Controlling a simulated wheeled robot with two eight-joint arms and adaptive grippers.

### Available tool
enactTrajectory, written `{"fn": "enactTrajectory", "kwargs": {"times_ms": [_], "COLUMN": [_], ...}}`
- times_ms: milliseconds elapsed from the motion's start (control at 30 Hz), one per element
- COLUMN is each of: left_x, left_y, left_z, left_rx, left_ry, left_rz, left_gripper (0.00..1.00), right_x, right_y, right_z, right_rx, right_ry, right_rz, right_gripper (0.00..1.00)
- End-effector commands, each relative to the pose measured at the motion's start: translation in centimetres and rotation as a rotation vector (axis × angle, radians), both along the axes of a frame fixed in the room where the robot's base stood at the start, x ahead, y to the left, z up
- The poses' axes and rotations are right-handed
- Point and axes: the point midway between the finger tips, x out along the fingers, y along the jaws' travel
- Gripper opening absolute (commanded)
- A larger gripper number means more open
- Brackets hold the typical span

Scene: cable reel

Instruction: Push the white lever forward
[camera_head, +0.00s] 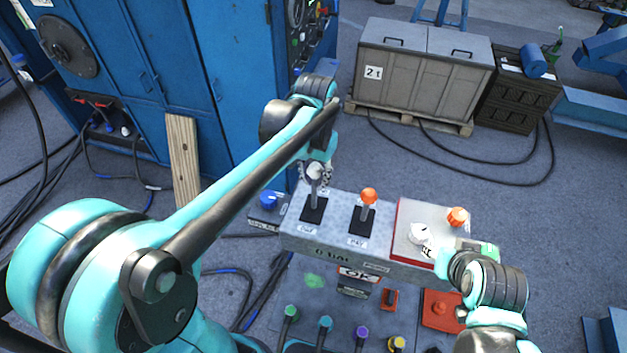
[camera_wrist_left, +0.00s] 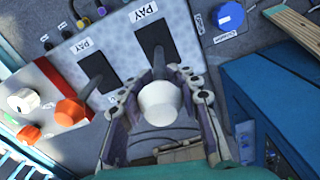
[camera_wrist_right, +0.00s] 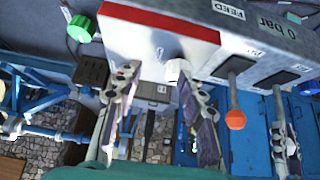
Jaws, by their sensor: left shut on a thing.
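The white lever (camera_head: 315,172) stands in the left black slot on the grey control panel, its knob up by my left gripper. In the left wrist view the round white knob (camera_wrist_left: 160,104) sits between the fingers of my left gripper (camera_wrist_left: 150,88), which is shut on it. The orange-knobbed lever (camera_head: 369,197) stands in the slot to its right. My right gripper (camera_wrist_right: 157,74) is open, its fingers apart by the red-edged end of the panel. A white dial (camera_head: 419,234) is close to it; I cannot tell whether they touch.
An orange knob (camera_head: 457,216) sits on the panel's red-edged section. A blue knob (camera_head: 268,198) is left of the white lever. A blue cabinet (camera_head: 150,70) stands behind my left arm. Coloured cable plugs (camera_head: 325,323) line the front below the panel.

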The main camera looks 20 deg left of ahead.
Motion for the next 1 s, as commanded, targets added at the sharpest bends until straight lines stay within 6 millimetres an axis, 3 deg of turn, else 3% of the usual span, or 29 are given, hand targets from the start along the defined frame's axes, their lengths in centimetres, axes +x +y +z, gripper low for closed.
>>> {"fn": "enactTrajectory", "kwargs": {"times_ms": [833, 1000], "left_x": [0.30, 0.29], "left_y": [-0.32, -0.33], "left_z": [0.01, 0.01], "left_rx": [-0.007, -0.007], "left_ry": [-0.004, -0.004], "left_rz": [-0.004, -0.004], "left_gripper": [0.00, 0.00], "right_x": [0.00, 0.07], "right_y": [0.00, 0.37], "right_z": [-0.05, -0.08], "right_rx": [0.000, -0.023], "right_ry": [0.000, -0.008], "right_rz": [0.000, 0.028], "right_gripper": [0.40, 0.00]}}
